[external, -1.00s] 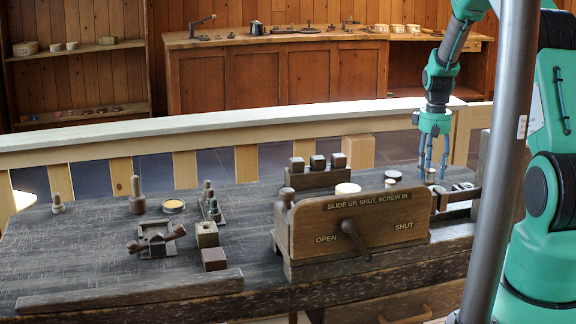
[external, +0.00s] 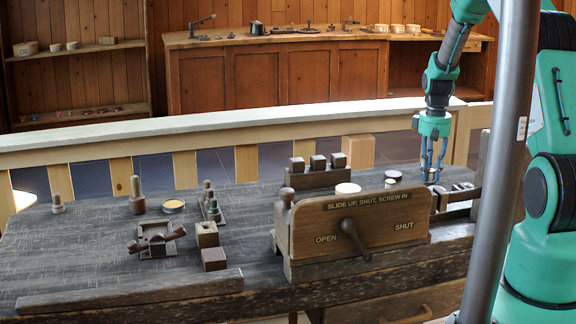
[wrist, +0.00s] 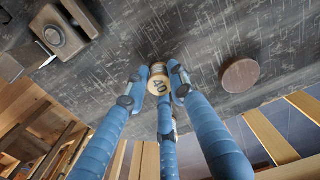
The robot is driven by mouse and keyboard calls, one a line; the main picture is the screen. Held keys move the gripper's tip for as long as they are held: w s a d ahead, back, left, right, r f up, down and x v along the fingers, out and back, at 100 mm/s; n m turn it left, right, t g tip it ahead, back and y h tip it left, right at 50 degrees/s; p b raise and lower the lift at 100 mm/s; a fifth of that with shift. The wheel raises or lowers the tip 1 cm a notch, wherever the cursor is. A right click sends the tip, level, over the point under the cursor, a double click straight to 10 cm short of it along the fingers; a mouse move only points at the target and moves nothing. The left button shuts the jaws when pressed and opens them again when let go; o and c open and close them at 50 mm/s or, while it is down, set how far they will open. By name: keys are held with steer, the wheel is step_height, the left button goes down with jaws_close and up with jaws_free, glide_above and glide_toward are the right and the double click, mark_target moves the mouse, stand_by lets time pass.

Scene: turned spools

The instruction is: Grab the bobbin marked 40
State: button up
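The bobbin marked 40 (wrist: 158,84) is a small pale spool, its number facing up in the wrist view. It stands on the dark bench between my fingertips. My gripper (wrist: 160,78) has three blue fingers, drawn in close around the bobbin, with the side fingertips appearing to touch it. In the external view my gripper (external: 433,176) is low at the bench's right end, and the fingers mostly hide the bobbin there.
A wooden board with a lever (external: 358,238), lettered OPEN and SHUT, stands left of my gripper. A pale railing (external: 250,122) runs behind the bench.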

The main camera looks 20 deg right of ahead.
mark_target(430, 170)
steer(key=shift+r, duration=0.1)
step_height(430, 170, up, 10)
steer(key=shift+f+p, duration=0.1)
steer(key=shift+p, duration=0.65)
stand_by(0.6)
